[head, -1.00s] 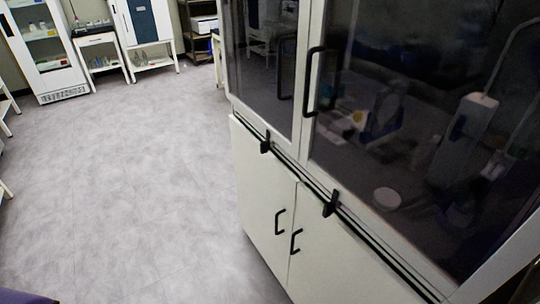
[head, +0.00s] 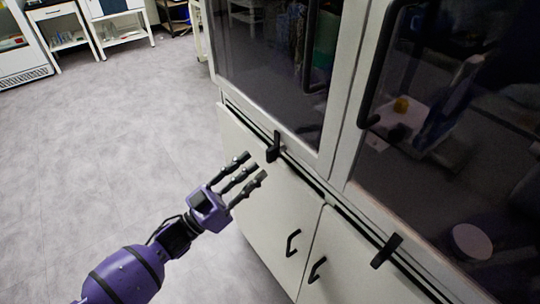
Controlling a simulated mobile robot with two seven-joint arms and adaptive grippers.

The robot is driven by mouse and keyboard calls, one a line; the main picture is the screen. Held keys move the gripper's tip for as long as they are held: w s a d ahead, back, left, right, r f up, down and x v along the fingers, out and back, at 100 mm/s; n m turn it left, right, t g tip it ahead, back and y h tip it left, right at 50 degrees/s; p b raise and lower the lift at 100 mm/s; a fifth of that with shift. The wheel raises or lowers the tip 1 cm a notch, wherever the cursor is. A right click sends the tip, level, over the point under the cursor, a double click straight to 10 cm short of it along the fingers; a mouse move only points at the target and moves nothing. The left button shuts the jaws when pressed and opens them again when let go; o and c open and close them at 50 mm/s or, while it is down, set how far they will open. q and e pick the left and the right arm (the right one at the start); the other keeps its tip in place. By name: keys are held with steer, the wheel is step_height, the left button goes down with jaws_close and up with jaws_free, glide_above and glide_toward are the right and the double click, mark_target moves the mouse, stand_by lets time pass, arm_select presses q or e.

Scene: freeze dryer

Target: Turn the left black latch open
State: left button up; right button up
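The left black latch (head: 273,147) sits on the seam between the upper glass door and the lower white door of the white cabinet (head: 262,207). A second black latch (head: 386,250) sits further right on the same seam. My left gripper (head: 245,176), on a purple arm from the lower left, has its dark fingers spread apart and empty. In the picture its fingertips are just left of and below the left latch, with a small gap between. My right gripper is not in view.
Black handles (head: 293,243) are on the lower doors, and a tall black handle (head: 381,65) is on the right glass door. The grey floor (head: 110,150) to the left is clear. White tables (head: 68,22) stand at the far back left.

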mark_target(267, 158)
arm_select(q)
steer(key=p+x, duration=0.1)
steer(key=x, duration=0.5)
steer(key=shift+d+r, duration=0.1)
steer(key=shift+d, duration=0.1)
steer(key=shift+w, duration=0.1)
steer(key=shift+c, duration=0.2)
jaws_close()
